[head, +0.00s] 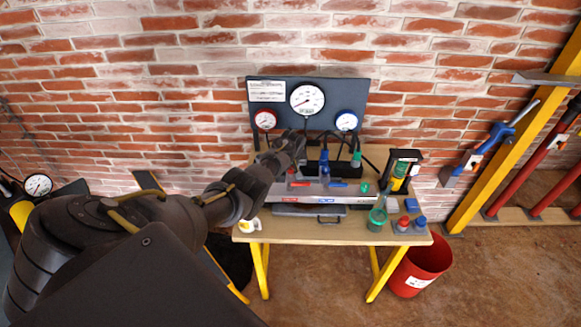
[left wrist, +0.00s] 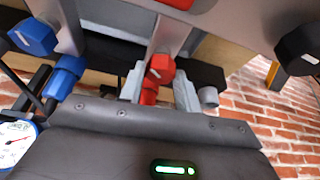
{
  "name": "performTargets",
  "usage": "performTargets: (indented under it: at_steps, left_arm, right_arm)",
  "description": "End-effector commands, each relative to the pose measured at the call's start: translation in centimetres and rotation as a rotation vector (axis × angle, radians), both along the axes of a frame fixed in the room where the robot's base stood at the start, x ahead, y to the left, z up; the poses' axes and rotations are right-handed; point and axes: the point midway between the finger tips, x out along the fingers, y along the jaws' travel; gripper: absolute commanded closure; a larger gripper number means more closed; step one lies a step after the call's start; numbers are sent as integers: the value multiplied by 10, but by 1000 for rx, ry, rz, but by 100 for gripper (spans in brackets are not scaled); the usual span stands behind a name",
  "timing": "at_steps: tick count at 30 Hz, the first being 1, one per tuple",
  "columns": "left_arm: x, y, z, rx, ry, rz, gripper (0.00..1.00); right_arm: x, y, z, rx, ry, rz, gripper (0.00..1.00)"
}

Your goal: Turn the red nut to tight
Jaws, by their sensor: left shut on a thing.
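The red nut (left wrist: 160,68) shows in the left wrist view with a small white mark on its face, on a red stem. My left gripper (left wrist: 159,90) has its grey fingers on either side of the nut and is shut on it. In the head view my left arm reaches in from the left to the bench, and the left gripper (head: 291,152) is among the fittings below the gauge panel. The red nut is hidden there by the arm. A red-rimmed gauge (head: 265,120) is on the panel. My right gripper is not in view.
The wooden bench (head: 275,229) carries a grey manifold with red and blue handles, bottles and a green cup (head: 377,219). A red bucket (head: 420,268) stands right. The brick wall is close behind.

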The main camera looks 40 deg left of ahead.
Motion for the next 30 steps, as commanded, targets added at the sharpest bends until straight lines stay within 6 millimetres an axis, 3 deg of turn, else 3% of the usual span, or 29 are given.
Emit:
performTargets:
  at_steps: [11,20,30]
  left_arm:
    - [-2,1,0,-1,2,-83,90]
    - [-2,3,0,-1,2,-319,90]
    - [-2,5,-2,-1,1,-616,90]
  right_arm:
    - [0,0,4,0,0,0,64]
    - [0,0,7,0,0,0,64]
    - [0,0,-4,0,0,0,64]
